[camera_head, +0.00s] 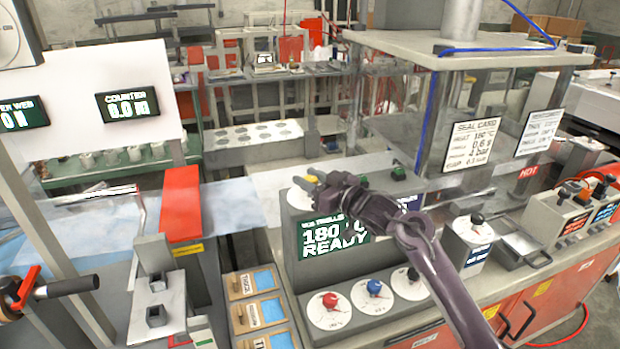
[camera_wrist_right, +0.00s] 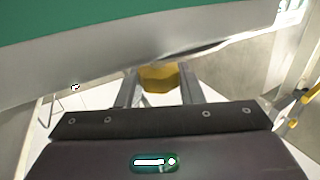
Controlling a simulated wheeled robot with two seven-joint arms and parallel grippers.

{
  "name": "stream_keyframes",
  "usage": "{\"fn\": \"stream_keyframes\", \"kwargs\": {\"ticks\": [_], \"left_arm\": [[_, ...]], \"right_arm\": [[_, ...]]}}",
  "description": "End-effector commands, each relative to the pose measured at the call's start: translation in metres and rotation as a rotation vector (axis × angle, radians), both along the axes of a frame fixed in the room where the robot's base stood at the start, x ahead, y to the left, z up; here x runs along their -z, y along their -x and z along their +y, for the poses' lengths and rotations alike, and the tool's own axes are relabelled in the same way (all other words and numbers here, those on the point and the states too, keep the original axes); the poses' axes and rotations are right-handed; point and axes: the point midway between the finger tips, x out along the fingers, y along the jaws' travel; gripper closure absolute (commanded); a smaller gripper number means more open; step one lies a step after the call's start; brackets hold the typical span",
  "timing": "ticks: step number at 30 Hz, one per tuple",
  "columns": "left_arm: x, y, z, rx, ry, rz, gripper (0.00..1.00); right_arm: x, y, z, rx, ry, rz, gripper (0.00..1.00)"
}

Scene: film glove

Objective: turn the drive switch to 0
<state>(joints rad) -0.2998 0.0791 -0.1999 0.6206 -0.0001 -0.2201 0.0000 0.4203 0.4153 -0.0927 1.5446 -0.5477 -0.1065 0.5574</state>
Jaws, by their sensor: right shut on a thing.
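My right gripper (camera_head: 314,184) reaches to the back left of the grey control box, its arm crossing the picture from the lower right. It is shut on a yellow knob (camera_head: 312,178), which sits by a white round dial (camera_head: 297,198). In the right wrist view the yellow knob (camera_wrist_right: 158,78) shows between the two fingers of my right gripper (camera_wrist_right: 158,92). The dial's lettering is not readable, so I cannot tell which position the knob points to. My left gripper is not in view.
The control box has a green display (camera_head: 334,236) reading 180 READY. In front are dials with a red knob (camera_head: 330,300), a blue knob (camera_head: 374,287) and a black knob (camera_head: 412,274). Green buttons (camera_head: 398,173) lie right of the gripper. A clear-walled press (camera_head: 470,50) stands behind.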

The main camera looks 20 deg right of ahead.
Motion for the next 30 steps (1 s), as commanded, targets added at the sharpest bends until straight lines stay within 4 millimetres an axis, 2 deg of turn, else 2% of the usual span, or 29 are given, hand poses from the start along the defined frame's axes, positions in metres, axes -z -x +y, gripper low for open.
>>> {"fn": "stream_keyframes", "kwargs": {"ticks": [6, 15, 30], "left_arm": [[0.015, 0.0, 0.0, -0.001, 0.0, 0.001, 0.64], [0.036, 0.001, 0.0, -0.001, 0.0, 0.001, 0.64], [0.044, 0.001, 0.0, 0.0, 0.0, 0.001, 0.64]], "right_arm": [[0.001, -0.002, -0.002, -0.182, 0.001, -0.004, 0.89], [0.0, -0.001, -0.001, -0.362, 0.0, -0.005, 0.89], [-0.002, -0.001, 0.0, -0.445, 0.001, -0.007, 0.89]]}}
